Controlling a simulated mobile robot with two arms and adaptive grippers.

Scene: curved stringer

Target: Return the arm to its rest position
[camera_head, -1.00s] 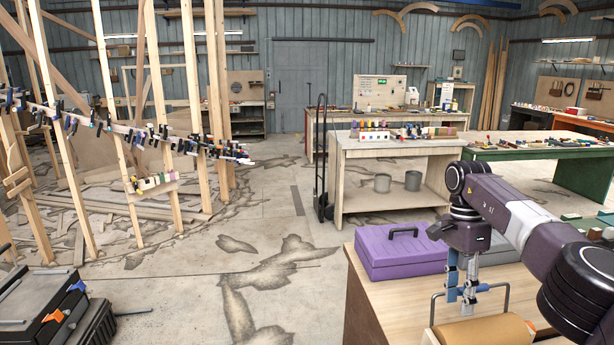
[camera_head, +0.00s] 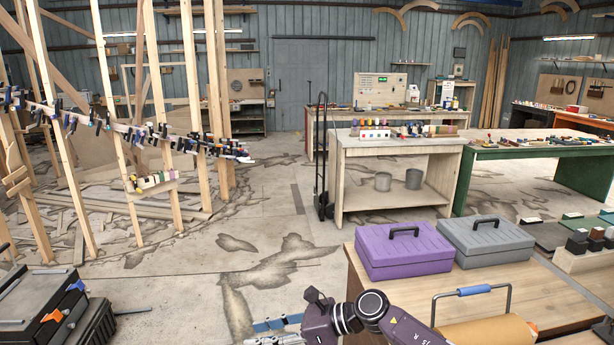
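My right arm (camera_head: 385,320) comes in from the bottom right and lies low along the bottom edge. Its gripper (camera_head: 272,331) points left over the floor, in front of the workbench's left side. Its blue and grey fingers look parted with nothing between them; the lower finger is partly cut by the frame edge. My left gripper is not in view.
A near workbench (camera_head: 565,290) holds a purple case (camera_head: 402,258), a grey case (camera_head: 485,246) and a tan roll (camera_head: 487,334) under a blue-gripped handle (camera_head: 473,290). The middle floor is clear.

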